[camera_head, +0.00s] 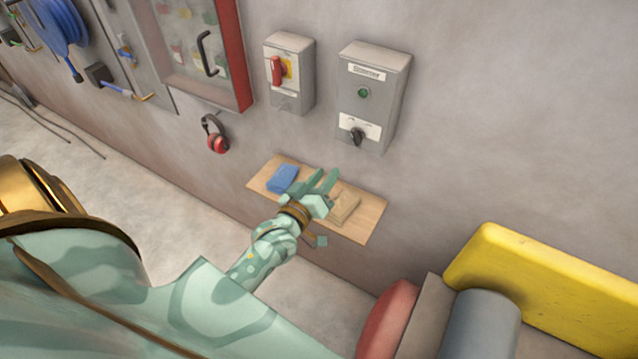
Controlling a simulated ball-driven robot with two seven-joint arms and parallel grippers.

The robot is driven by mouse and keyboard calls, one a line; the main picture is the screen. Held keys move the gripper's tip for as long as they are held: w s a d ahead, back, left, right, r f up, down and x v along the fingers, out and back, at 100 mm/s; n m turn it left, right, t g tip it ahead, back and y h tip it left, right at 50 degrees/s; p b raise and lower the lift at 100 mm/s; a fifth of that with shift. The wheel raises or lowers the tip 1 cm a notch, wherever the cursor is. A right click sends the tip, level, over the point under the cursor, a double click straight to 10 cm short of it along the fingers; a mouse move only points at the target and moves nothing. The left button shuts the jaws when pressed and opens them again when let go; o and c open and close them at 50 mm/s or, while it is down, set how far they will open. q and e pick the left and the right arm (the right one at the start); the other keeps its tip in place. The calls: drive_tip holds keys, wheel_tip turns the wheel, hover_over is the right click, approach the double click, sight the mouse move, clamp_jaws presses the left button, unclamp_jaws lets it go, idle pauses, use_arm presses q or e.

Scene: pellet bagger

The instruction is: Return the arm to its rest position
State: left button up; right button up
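My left arm (268,252), pale green with a brown band at the wrist, reaches from the lower left toward the wall. My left gripper (323,180) is above a small wooden shelf (362,225), between a blue block-like item (283,178) and a tan item (344,207). Its two fingers stand apart with nothing seen between them. Whether it touches the shelf or the tan item cannot be told. My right gripper is not in view.
Above the shelf, a grey box with a red switch (277,70) and a grey control box (374,90) with a green lamp and black knob are on the wall. A yellow panel (545,285) and grey cylinder (480,325) occupy the lower right.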

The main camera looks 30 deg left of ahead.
use_arm(q)
drive_tip(key=shift+s, duration=1.1)
drive_tip(key=s+d+f+m+g+b, duration=0.1)
drive_tip(key=s+f+m+g+b, duration=0.3)
drive_tip(key=f, duration=0.8)
drive_tip(key=s+d+f+m+g+h+b, duration=0.15)
drive_tip(key=s+f, duration=0.45)
drive_tip(key=f, duration=0.7)
drive_tip(key=s+d+f+m+g+b, duration=0.15)
drive_tip(key=s+f+g, duration=0.3)
drive_tip(key=f, duration=0.75)
drive_tip(key=s+a+f+m+g+b, duration=0.1)
drive_tip(key=s+f+m+g+b, duration=0.2)
drive_tip(key=s+f+b, duration=1.4)
drive_tip(key=s+f+g, duration=0.4)
drive_tip(key=s+f, duration=0.5)
drive_tip(key=f, duration=0.2)
drive_tip(key=shift+s+a+f+m, duration=0.15)
drive_tip(key=shift+s+m, duration=0.05)
drive_tip(key=shift+m, duration=0.1)
